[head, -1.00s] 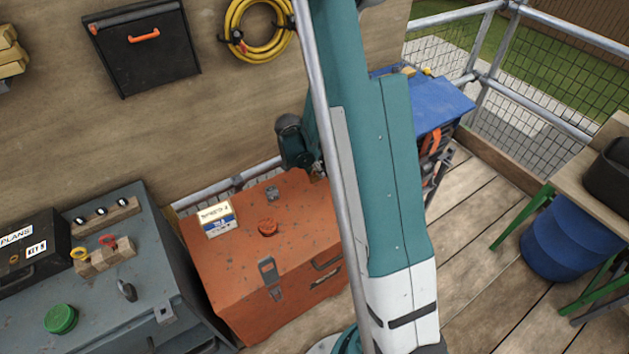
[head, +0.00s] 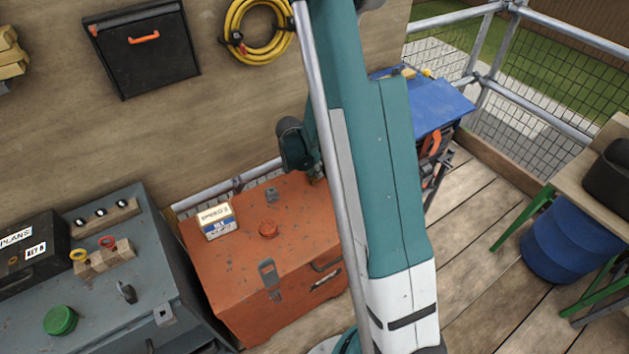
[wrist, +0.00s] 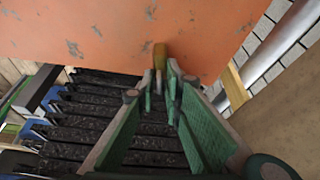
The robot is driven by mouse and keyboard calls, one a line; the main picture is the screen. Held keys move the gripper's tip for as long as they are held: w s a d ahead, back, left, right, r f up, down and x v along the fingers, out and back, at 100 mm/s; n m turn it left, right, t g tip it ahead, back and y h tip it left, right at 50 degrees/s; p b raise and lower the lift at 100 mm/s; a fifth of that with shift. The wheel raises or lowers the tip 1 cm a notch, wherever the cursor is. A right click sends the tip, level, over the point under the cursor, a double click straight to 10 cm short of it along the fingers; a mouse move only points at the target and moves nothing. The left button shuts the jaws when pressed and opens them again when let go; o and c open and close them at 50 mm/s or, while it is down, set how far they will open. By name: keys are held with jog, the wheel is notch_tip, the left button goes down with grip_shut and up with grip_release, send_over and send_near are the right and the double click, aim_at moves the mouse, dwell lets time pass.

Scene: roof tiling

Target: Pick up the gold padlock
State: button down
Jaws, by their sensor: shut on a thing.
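The gold padlock (wrist: 159,55) shows small and partly covered in the wrist view, at the edge of an orange surface and between my fingertips. My gripper (wrist: 163,78) has green fingers that are closed together on the padlock. Whether the padlock touches the orange surface cannot be told. In the head view my arm hides the fingertips and the padlock.
An orange chest (head: 225,267) stands beside a grey cabinet (head: 110,310). A blue-topped stand (head: 440,105) is behind my arm. Dark ribbed slats (wrist: 100,125) lie below my gripper.

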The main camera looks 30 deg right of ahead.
jog(key=shift+r, duration=0.15)
jog(key=shift+r+p, duration=1.3)
jog(key=shift+r, duration=3.55)
